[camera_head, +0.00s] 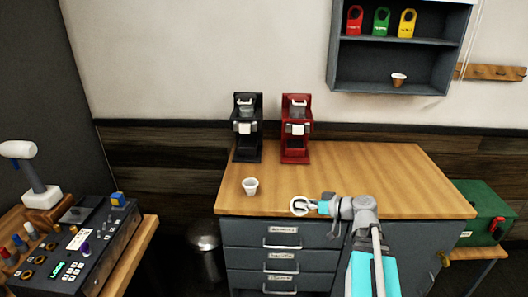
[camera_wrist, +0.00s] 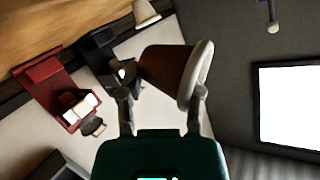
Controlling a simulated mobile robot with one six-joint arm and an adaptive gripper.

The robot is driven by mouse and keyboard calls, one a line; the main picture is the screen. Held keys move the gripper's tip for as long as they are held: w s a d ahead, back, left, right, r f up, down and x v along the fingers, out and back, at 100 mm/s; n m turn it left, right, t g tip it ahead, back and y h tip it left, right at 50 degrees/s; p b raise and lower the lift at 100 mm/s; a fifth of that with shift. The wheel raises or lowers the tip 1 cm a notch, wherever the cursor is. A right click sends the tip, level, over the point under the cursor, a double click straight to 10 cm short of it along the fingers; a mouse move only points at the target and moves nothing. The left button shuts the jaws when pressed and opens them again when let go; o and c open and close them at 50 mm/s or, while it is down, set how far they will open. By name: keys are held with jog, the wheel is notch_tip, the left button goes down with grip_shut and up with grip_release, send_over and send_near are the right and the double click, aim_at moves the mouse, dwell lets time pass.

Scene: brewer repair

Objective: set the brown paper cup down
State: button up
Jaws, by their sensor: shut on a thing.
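The brown paper cup (camera_wrist: 165,72) with a pale rim is between the two fingers of my gripper (camera_wrist: 162,92) in the wrist view. My gripper is shut on it. In the camera_head view my gripper (camera_head: 311,206) is at the front edge of the wooden counter (camera_head: 370,175). There the held cup shows mostly as a pale ring-shaped rim (camera_head: 299,205). I cannot tell how high the cup is above the counter.
A white cup (camera_head: 250,186) stands on the counter to the left of my gripper. A black brewer (camera_head: 246,127) and a red brewer (camera_head: 296,128) stand at the back. The counter's right side is clear. Another small brown cup (camera_head: 398,80) sits on the wall shelf (camera_head: 365,84).

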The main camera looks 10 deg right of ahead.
jog(key=shift+r+p, duration=2.95)
jog(key=shift+r, duration=0.15)
